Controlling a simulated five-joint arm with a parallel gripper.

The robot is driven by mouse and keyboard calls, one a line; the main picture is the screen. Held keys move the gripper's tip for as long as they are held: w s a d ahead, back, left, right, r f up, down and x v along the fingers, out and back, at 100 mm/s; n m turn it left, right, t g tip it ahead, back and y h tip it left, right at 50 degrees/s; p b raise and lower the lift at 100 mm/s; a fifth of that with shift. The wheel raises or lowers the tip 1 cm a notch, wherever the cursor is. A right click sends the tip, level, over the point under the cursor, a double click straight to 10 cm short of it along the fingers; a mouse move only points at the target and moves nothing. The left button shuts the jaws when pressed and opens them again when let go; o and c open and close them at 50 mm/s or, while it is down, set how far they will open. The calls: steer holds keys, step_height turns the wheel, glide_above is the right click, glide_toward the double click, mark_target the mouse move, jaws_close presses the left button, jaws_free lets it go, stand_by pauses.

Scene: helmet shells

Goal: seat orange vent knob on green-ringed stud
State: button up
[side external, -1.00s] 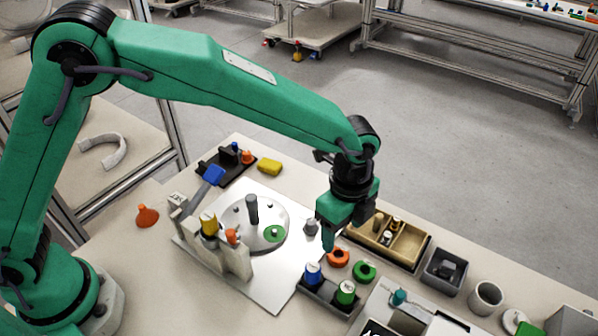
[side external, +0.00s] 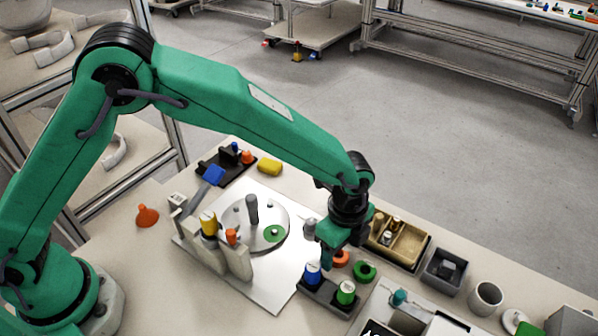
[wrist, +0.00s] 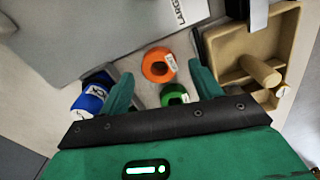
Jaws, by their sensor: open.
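The orange vent knob (side external: 342,261) is a short ring-like piece with a pale label and a dark centre. It lies on the table right of the metal plate, and in the wrist view the knob (wrist: 157,53) shows between and beyond the fingers. My gripper (side external: 327,264) is open and empty just above and beside the knob, partly covering it in the side view. In the wrist view my gripper's fingers (wrist: 163,82) are spread apart. The green-ringed stud (side external: 273,233) stands on the round silver disc, left of my gripper.
A similar green knob (side external: 364,272) lies close to the orange one. A dark tray (side external: 322,300) with blue and green bottles is just in front. A divided tan box (side external: 412,248) stands behind right. Tall posts and a grey bracket (side external: 236,262) flank the disc.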

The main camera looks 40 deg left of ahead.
steer(key=shift+f, duration=0.6)
steer(key=c, duration=1)
